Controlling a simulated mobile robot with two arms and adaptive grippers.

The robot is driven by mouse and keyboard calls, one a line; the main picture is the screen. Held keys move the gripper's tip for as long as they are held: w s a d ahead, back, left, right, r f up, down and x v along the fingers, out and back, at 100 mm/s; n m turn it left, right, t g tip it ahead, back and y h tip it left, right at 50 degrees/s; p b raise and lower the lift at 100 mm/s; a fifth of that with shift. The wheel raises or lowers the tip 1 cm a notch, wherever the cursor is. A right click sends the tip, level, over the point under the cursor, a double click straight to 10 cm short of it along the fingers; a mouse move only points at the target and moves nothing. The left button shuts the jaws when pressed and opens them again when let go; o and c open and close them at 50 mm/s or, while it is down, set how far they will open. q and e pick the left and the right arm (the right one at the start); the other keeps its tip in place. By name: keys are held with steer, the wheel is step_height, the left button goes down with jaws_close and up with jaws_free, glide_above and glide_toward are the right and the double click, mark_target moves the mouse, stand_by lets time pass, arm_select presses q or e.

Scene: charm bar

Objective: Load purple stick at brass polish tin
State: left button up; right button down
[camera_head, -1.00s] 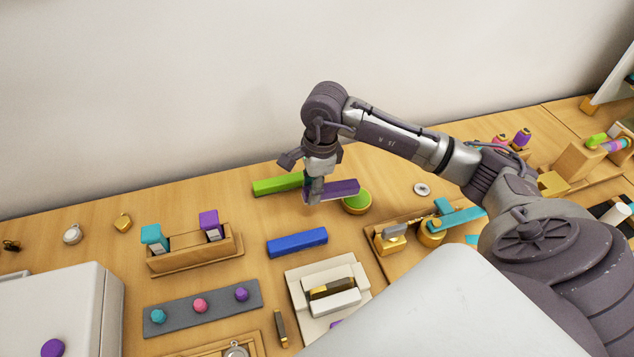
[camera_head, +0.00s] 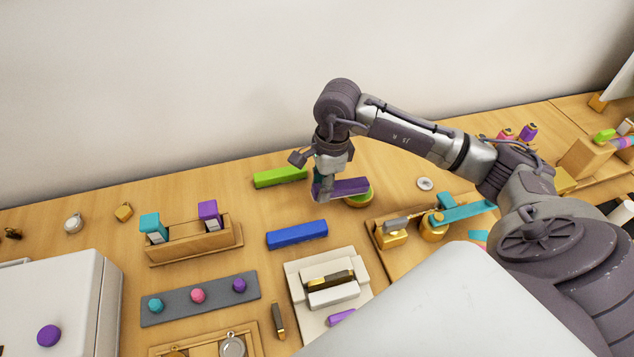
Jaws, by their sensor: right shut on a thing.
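A purple stick (camera_head: 348,187) is held in my right gripper (camera_head: 322,190), which is shut on its left end. The stick lies across the near view of a round brass tin with a green top (camera_head: 359,198), at its upper left side. I cannot tell whether the stick touches the tin's top. My left gripper is not in view.
A green stick (camera_head: 280,177) lies to the left of the gripper, and a blue stick (camera_head: 297,234) lies below it. A cream block fixture (camera_head: 296,278) and a wooden holder with brass parts (camera_head: 385,256) stand nearer. A metal ring (camera_head: 425,184) lies to the right.

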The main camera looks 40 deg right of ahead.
steer(key=shift+a, duration=0.1)
steer(key=shift+w, duration=0.15)
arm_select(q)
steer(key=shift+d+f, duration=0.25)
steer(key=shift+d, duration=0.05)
arm_select(e)
steer(key=shift+w+a, duration=0.2)
steer(key=shift+w, duration=0.05)
arm_select(q)
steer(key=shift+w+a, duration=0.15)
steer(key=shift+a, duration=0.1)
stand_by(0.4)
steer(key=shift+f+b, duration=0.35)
steer(key=shift+b, duration=0.25)
arm_select(e)
steer(key=shift+f, duration=0.4)
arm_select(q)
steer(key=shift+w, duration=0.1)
arm_select(e)
steer(key=shift+r, duration=0.1)
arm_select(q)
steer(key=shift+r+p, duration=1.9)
arm_select(e)
steer(key=shift+r, duration=3.4)
